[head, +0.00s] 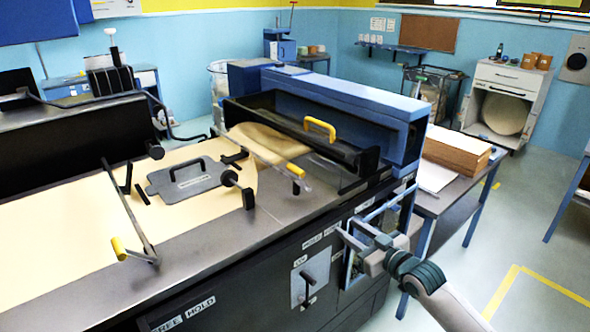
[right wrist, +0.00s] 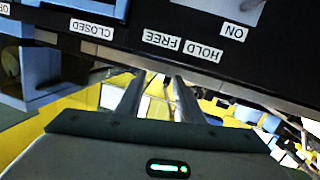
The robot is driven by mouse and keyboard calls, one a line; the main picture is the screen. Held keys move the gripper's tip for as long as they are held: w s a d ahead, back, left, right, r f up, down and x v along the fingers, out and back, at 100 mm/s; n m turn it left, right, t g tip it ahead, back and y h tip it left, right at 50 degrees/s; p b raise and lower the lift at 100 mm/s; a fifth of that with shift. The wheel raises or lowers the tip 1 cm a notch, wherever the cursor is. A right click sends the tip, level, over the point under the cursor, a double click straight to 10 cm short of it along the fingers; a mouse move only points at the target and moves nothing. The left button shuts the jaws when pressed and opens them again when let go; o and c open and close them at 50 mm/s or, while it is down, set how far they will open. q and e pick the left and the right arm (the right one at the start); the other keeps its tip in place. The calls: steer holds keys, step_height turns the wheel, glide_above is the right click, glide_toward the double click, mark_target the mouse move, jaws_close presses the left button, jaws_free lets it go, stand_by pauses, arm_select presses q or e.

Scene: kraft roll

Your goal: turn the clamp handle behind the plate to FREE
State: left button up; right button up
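I cannot make out a clamp handle behind a plate there. My left gripper is not in view.
A grey plate (head: 190,182) with a black handle lies on the kraft paper (head: 60,232). Bars with yellow grips (head: 119,248) cross the machine top. A side table (head: 470,196) with stacked brown sheets stands right. Floor at the lower right is clear.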

mark_target(297, 170)
steer(key=s+a+r+n+y, duration=0.1)
steer(key=a+r, duration=0.1)
steer(key=r, duration=0.4)
steer(key=s+a+r+n+y, duration=0.1)
steer(key=s+a+r+y, duration=0.1)
steer(key=r, duration=0.5)
steer(key=shift+a+n, duration=0.2)
steer(key=shift+n, duration=0.1)
steer(key=shift+r, duration=0.1)
steer(key=p+x, duration=0.4)
steer(key=x, duration=1.2)
steer(key=shift+a+r+p, duration=0.1)
steer(key=shift+p, duration=0.3)
steer(key=shift+w+a, duration=0.35)
steer(key=shift+w, duration=0.15)
jaws_close()
